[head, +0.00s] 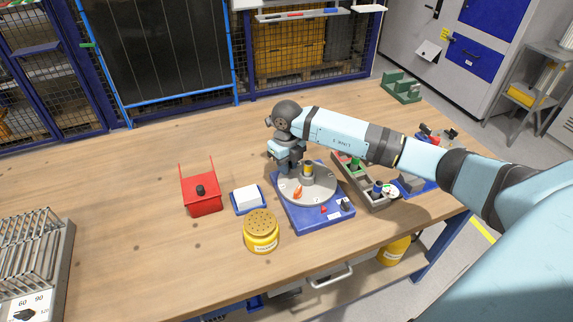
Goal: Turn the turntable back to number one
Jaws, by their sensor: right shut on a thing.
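The turntable (318,190) is a round grey disc on a blue base plate (326,221), right of the table's middle. A yellow-and-dark upright part (308,170) stands on it, and an orange piece (297,192) shows near its left front. My right gripper (286,165) reaches down over the disc's far left edge. It is shut on a part at the turntable, but its fingers hide that part. The number at the index mark is too small to read. My left gripper is not in view.
A red bin (200,192), a blue tray with a white block (248,197) and a yellow perforated pot (261,235) stand left of the turntable. A grey parts tray (378,200) stands close on its right. The table's left middle is clear.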

